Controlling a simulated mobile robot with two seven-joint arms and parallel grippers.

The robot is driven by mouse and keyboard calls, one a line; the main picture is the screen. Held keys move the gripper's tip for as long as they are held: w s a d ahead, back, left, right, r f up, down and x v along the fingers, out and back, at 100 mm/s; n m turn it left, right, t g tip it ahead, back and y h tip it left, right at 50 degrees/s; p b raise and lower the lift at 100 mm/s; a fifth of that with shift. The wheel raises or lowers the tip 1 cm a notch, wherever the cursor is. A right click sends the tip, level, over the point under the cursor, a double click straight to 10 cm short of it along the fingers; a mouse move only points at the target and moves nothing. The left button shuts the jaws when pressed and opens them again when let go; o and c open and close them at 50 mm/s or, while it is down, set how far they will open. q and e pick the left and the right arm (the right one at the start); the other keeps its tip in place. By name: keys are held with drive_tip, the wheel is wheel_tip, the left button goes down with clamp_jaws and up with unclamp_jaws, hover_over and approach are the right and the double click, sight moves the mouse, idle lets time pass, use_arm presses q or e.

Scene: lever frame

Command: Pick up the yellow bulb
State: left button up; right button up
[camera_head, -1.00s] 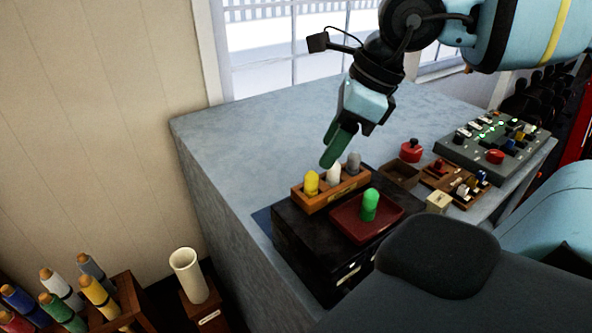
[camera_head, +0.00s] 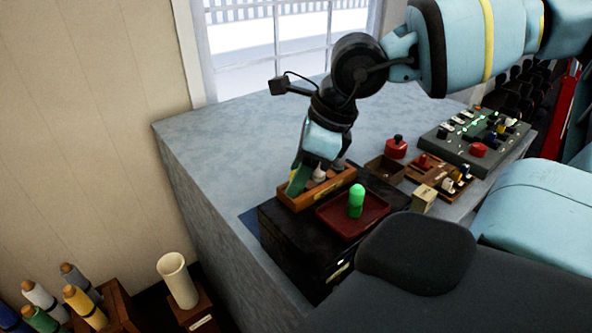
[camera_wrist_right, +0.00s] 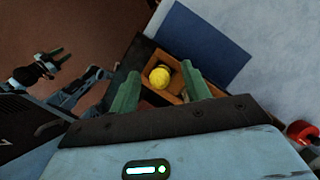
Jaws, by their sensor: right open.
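The yellow bulb (camera_wrist_right: 159,76) stands in one compartment of the wooden holder (camera_wrist_right: 168,59), seen from above in the right wrist view. In the head view the bulb is hidden behind my right gripper (camera_head: 297,184), whose green fingers reach down to the left end of the holder (camera_head: 320,192). In the wrist view the right gripper (camera_wrist_right: 160,73) is open, with one finger on each side of the bulb and visible gaps. Contact is not visible. My left gripper (camera_wrist_right: 58,58) appears small at the left of the wrist view; its opening is unclear.
A white bulb (camera_head: 318,174) is close beside the right fingers in the same holder. A green bulb (camera_head: 356,202) stands on a red tray (camera_head: 376,217) in front. A control panel (camera_head: 468,150) and red-knobbed parts are to the right. The back-left tabletop (camera_head: 220,150) is clear.

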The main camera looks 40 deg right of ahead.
drive_tip(key=shift+w+a+f, duration=0.1)
drive_tip(key=shift+f, duration=0.25)
clamp_jaws()
drive_tip(key=shift+r, duration=0.15)
